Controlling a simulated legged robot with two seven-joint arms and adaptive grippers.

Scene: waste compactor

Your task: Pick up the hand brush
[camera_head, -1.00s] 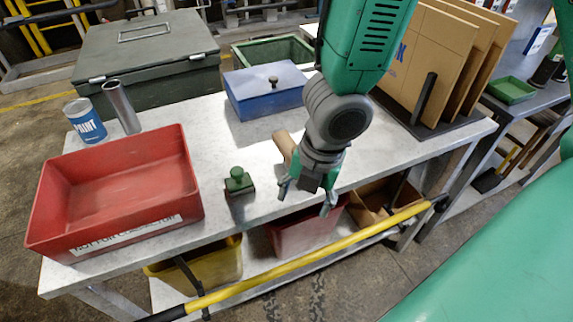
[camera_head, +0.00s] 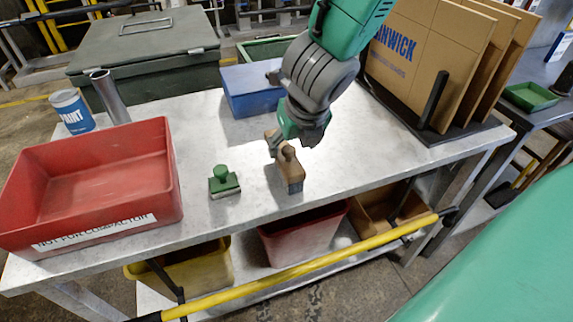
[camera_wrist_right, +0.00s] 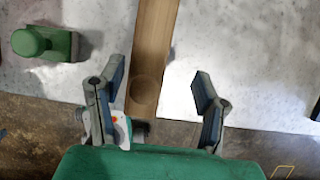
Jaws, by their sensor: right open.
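A brown wooden piece with a rounded knob (camera_head: 290,172), which looks like the hand brush, lies on the grey table near its front edge. My right gripper (camera_head: 290,138) is just above its far end in the head view. In the right wrist view the long wooden body (camera_wrist_right: 154,40) runs between the two spread fingers of the right gripper (camera_wrist_right: 157,72), nearer the left finger. The gripper is open and holds nothing. The piece's underside is hidden. My left gripper is not in view.
A small green block with a knob (camera_head: 224,181) sits left of the wooden piece. A red tray (camera_head: 150,200), paint can (camera_head: 72,110) and metal tube (camera_head: 109,97) stand at left. A blue box (camera_head: 250,90) is behind; cardboard sheets (camera_head: 425,60) stand right. A yellow rail (camera_head: 340,252) runs along the front.

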